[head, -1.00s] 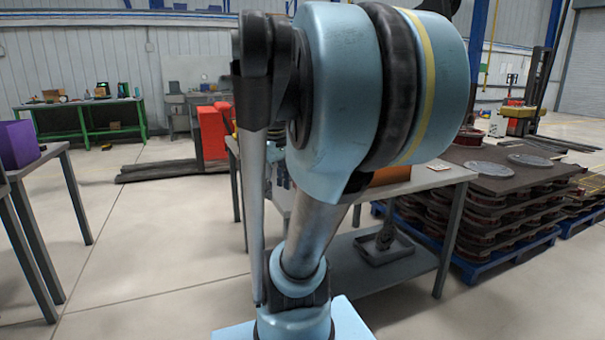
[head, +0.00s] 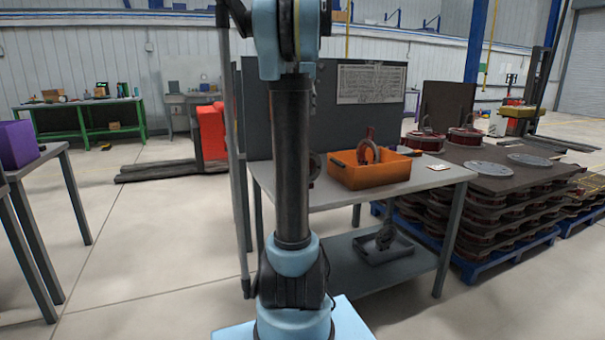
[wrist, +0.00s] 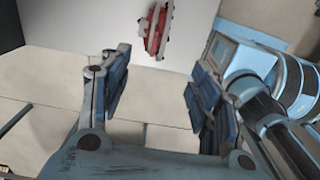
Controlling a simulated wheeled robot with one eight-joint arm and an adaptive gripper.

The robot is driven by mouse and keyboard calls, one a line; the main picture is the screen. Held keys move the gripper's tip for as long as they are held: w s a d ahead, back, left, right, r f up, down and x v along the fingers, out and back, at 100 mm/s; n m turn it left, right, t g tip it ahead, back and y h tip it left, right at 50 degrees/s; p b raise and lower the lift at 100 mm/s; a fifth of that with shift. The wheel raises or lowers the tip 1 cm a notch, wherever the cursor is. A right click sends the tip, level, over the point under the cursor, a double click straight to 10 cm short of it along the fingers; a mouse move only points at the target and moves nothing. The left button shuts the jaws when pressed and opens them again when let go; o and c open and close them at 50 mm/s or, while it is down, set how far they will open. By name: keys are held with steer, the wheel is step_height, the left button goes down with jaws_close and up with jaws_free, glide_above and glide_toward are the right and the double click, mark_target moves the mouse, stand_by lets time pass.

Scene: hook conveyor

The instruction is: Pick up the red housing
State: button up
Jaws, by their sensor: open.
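A red housing (wrist: 157,30) with grey parts lies on a pale surface (wrist: 95,25) at the top middle of the wrist view. My gripper (wrist: 157,85) is open, its two blue-grey fingers wide apart with nothing between them. In the wrist view the housing is beyond the fingertips, apart from them and roughly in line with the gap. I cannot make out this housing in the head view, where my arm covers part of the grey table (head: 330,195). The gripper is outside the head view.
An orange bin (head: 370,176) holding a dark red hook-like part (head: 368,147) stands on the grey table. A tray (head: 383,250) is on its lower shelf. Stacked reels (head: 480,215) stand at right. A purple box (head: 17,144) sits on the left table. Floor between the tables is clear.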

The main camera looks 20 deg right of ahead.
steer(key=f, duration=1.1)
steer(key=shift+w+d+f, duration=0.15)
steer(key=shift+d+f, duration=0.05)
steer(key=shift+f, duration=0.2)
steer(key=shift+w+f, duration=0.2)
steer(key=shift+f, duration=2.5)
steer(key=shift+c, duration=0.3)
steer(key=shift+a, duration=0.1)
jaws_close()
